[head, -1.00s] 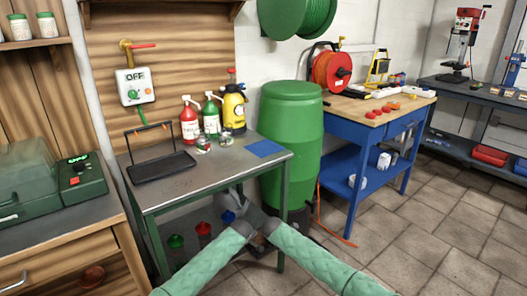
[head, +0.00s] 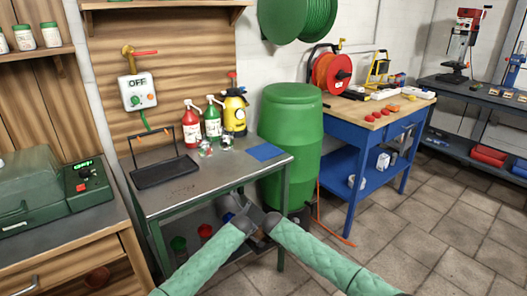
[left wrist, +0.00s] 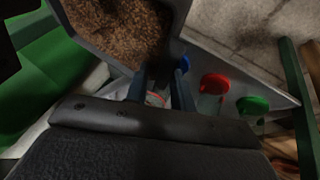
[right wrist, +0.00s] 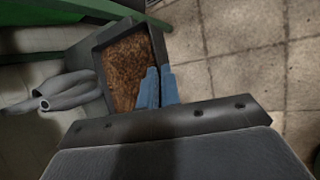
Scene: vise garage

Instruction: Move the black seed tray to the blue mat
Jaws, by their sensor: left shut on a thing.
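A dark tray filled with brown granules, the seed tray (left wrist: 178,18), shows in the left wrist view. It also shows in the right wrist view (right wrist: 103,50). My left gripper (left wrist: 158,74) is shut on the tray's wall near a corner. My right gripper (right wrist: 159,72) has its fingers close together at the tray's wall; I cannot tell whether they grip it. In the head view both hands meet low at the table's front edge, and the tray is mostly hidden there. The blue mat (head: 265,151) lies flat on the metal table's right end, with nothing on it.
The metal table (head: 200,182) also bears a black tray with an upright handle (head: 165,172), spray bottles (head: 212,118) and small cans. A green barrel (head: 291,140) stands close at its right. Red (left wrist: 215,83) and green (left wrist: 252,104) lidded containers stand below the tabletop.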

